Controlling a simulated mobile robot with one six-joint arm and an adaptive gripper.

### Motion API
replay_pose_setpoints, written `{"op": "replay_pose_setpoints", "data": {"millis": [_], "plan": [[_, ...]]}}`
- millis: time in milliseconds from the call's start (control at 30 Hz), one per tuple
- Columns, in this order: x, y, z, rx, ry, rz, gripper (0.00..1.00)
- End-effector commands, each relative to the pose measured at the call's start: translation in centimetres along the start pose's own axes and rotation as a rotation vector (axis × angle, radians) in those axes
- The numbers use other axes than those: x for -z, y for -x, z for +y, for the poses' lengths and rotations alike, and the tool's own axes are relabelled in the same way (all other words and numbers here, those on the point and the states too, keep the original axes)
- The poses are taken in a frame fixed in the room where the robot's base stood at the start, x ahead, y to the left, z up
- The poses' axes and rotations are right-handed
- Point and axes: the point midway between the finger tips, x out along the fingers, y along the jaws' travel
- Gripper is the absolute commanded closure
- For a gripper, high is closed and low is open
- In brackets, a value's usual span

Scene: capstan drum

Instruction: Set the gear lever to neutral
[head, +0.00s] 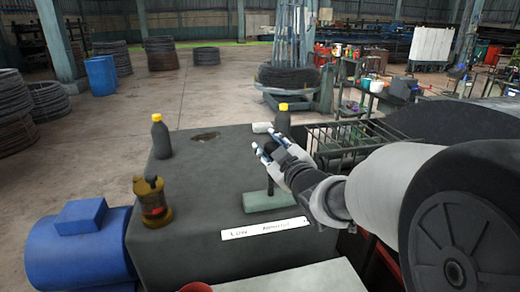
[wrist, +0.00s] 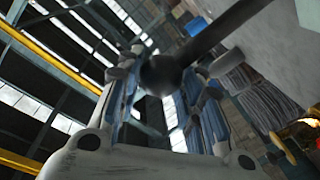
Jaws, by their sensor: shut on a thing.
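The gear lever (head: 270,186) is a thin dark rod rising from a grey-green base (head: 270,201) on top of the dark box (head: 205,195). A white label strip (head: 265,228) in front of the base reads "Low" and "Neutral"; anything further right is not readable. My gripper (head: 268,150) comes in from the right and is shut on the top of the lever. In the wrist view the dark round knob (wrist: 160,75) with its rod sits between the two fingers. The rod's visible lower part looks near upright, closer to "Neutral" than "Low".
A dark bottle with a yellow cap (head: 160,137) and a brass lantern-like item (head: 152,201) stand at the box's left side. Another yellow-capped bottle (head: 283,120) stands just behind my gripper. A wire rack (head: 350,137) is to the right. A blue motor (head: 80,245) is at lower left.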

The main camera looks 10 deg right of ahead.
Motion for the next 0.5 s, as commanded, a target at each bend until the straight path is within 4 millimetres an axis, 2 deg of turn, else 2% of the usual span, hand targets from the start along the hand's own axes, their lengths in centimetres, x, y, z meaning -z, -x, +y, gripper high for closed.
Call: {"op": "replay_pose_setpoints", "data": {"millis": [167,200,433,500], "plan": [[-0.16,0.02,0.10,-0.001,0.004,-0.004,1.00],[-0.16,0.02,0.10,0.000,0.003,-0.004,0.63],[-0.12,0.01,0.06,0.000,0.001,-0.003,0.48],[-0.10,0.01,0.05,0.000,0.001,-0.002,0.48]]}}
